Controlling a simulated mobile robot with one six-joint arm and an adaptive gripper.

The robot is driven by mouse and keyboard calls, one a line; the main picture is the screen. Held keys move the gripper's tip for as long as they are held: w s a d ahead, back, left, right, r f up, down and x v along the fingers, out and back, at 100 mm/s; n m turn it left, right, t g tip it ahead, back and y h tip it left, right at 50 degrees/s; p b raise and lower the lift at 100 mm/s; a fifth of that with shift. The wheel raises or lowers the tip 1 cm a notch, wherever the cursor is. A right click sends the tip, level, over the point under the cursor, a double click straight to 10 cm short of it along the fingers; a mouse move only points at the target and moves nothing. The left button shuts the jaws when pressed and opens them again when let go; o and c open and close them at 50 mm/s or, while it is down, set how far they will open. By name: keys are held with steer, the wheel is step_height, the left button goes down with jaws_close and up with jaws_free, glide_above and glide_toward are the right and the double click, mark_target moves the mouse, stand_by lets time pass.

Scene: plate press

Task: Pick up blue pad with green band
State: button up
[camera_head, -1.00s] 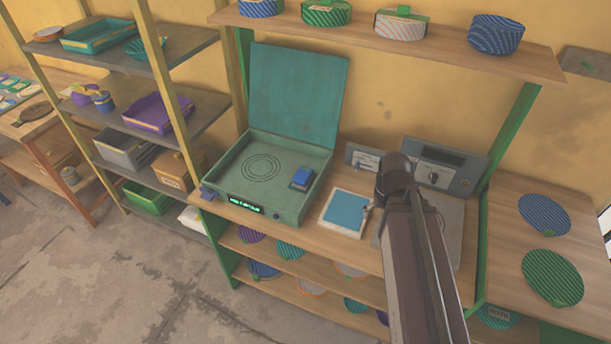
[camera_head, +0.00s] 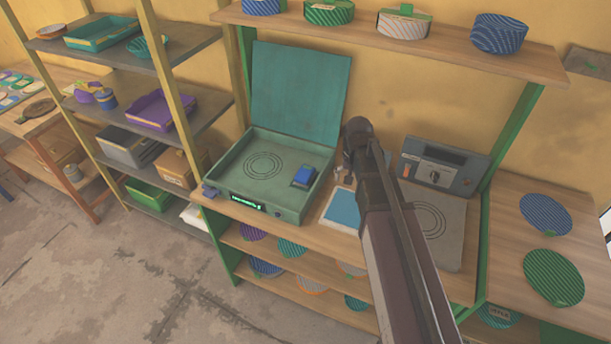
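A round blue striped pad (camera_head: 545,214) lies flat on the right-hand bench, with a small green tab at its lower right edge. A full green band around it cannot be made out. My arm reaches up from the bottom, over the middle bench. My gripper (camera_head: 344,178) is mostly hidden behind my own arm. Only small grey parts show above the bench near the blue-topped square. It is far to the left of the round blue pad, and its opening cannot be seen.
A green striped disc (camera_head: 554,277) lies close below the blue one. An open teal press (camera_head: 279,213) with a blue block inside stands left of my arm. A grey control box (camera_head: 440,165) stands at the right. Striped containers line the upper shelf (camera_head: 450,52); several discs fill lower shelves.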

steer(key=m, duration=0.2)
glide_above(305, 172)
steer(key=shift+a+r, duration=0.1)
steer(key=shift+r, duration=0.15)
steer(key=shift+f, duration=0.15)
step_height(305, 172, down, 8)
steer(key=b, duration=0.8)
steer(key=shift+f, duration=0.2)
steer(key=shift+f, duration=0.1)
steer(key=shift+w+f+b, duration=0.15)
steer(key=shift+f+b, duration=2.35)
steer(key=shift+b, duration=0.2)
steer(key=shift+r, duration=0.1)
steer(key=c, duration=1)
